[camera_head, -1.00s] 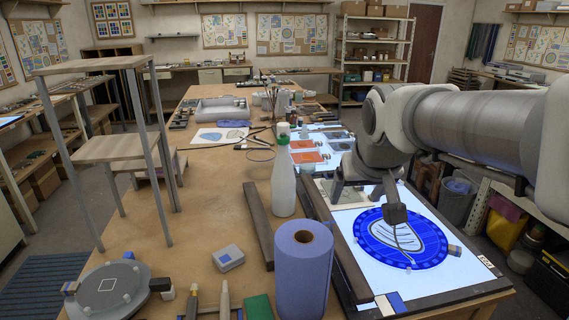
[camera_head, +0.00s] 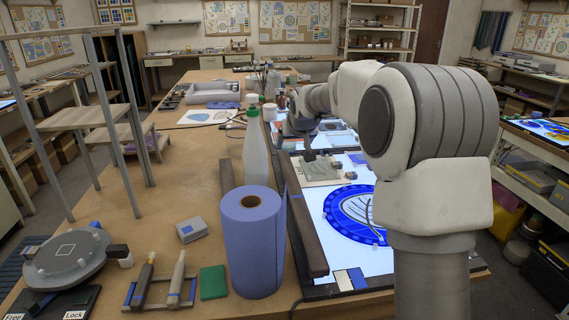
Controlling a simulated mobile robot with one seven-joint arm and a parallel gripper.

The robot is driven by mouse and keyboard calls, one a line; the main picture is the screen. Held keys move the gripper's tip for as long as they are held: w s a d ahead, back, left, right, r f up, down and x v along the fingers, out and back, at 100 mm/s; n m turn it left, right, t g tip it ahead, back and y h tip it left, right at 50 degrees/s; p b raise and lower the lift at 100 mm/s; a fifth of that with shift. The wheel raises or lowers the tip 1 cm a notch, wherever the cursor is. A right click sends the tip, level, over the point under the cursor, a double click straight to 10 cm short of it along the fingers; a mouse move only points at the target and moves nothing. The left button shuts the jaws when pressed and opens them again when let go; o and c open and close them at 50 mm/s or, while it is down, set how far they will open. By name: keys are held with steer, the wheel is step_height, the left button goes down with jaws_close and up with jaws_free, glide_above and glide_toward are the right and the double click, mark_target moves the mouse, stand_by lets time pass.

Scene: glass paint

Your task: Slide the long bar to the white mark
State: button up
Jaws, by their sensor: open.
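A long dark bar (camera_head: 305,225) lies along the left edge of the lit panel (camera_head: 340,258). A second dark bar (camera_head: 227,175) lies on the wooden bench to its left, partly hidden by the blue roll. I cannot clearly pick out the white mark; a small white piece (camera_head: 343,281) beside a blue one is at the panel's near edge. My gripper (camera_head: 308,154) is over the far left part of the panel, near the long bar's far end. It is small and dark here, open, and I cannot tell whether it touches anything.
A blue paper roll (camera_head: 253,255) and a pale bottle (camera_head: 256,150) stand just left of the long bar. A blue round glass piece (camera_head: 348,213) lies on the panel, partly hidden by my arm. A grey turntable (camera_head: 67,258) is at the near left.

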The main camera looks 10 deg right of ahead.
mark_target(286, 162)
steer(key=x, duration=1.6)
steer(key=shift+w+f+p, duration=0.25)
steer(key=shift+f+p, duration=0.05)
jaws_close()
stand_by(0.9)
